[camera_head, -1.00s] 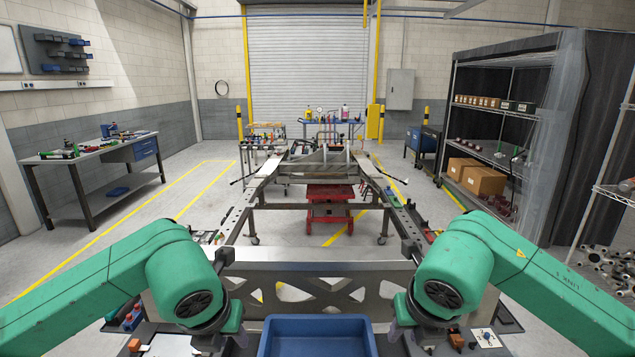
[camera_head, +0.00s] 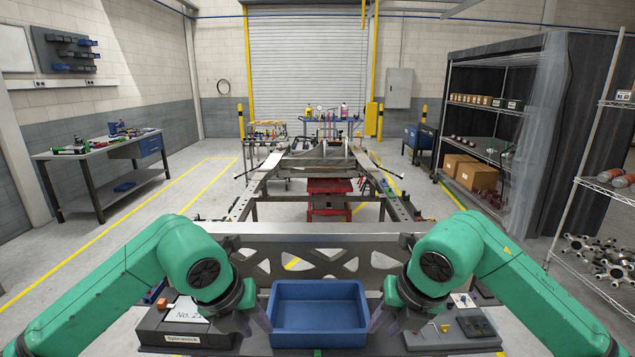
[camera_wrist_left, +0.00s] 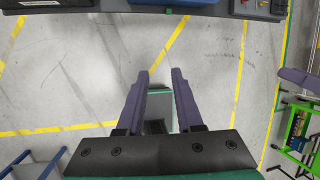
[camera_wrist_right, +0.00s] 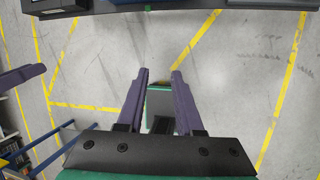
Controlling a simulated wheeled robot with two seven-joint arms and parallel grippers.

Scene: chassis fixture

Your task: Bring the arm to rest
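My left gripper (camera_wrist_left: 161,76) shows in the left wrist view with its two purple fingers apart and nothing between them but floor. My right gripper (camera_wrist_right: 160,76) looks the same in the right wrist view, open and empty. In the head view my two green arms are bent at either side of a blue tray (camera_head: 319,339). The grippers are mostly hidden there behind the wrists, with only blurred purple finger parts showing beside the tray.
A grey bench (camera_head: 365,345) carries the tray, with a labelled box (camera_head: 185,328) at left and small parts at right. Behind it stands a metal chassis frame (camera_head: 320,240). A workbench (camera_head: 97,155) is at left; a rack (camera_head: 490,150) is at right.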

